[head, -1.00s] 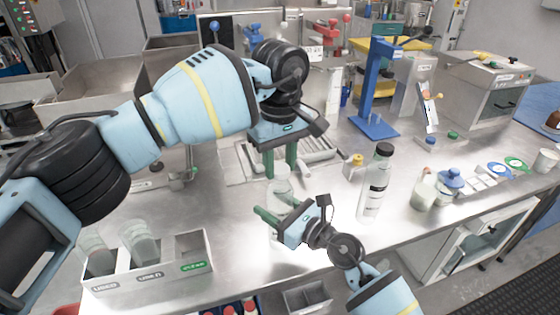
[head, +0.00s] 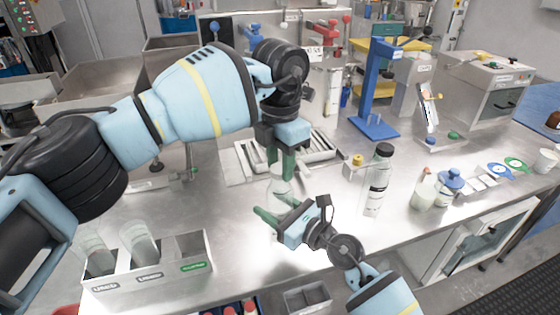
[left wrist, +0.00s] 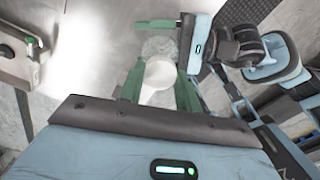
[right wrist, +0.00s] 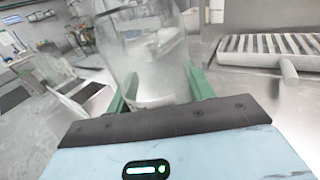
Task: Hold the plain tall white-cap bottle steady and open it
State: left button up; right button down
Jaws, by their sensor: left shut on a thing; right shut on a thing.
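The clear, plain bottle (head: 280,190) stands upright on the steel counter, partly hidden by both grippers. My left gripper (head: 280,165) points down from above and is shut on its white cap (left wrist: 158,74), which shows between the fingers in the left wrist view. My right gripper (head: 274,215) comes in level and lower down, shut around the bottle's body. The right wrist view shows the clear body (right wrist: 155,60) between the green fingers. I cannot tell whether the cap is loose from the bottle.
A taller clear bottle with a dark cap (head: 383,150) stands to the right. A grey bin with labelled compartments (head: 150,279) holding clear cups is at the front left. A blue stand (head: 374,129) and a drip grate (head: 318,152) lie behind. Small jars stand at the right.

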pick_arm(q)
jog(key=n, duration=1.7)
jog(key=shift+n, duration=0.4)
jog(key=n, duration=0.5)
jog(key=shift+n, duration=0.3)
jog(key=shift+r, duration=0.3)
jog(key=shift+r, duration=0.75)
jog(key=shift+r, duration=0.15)
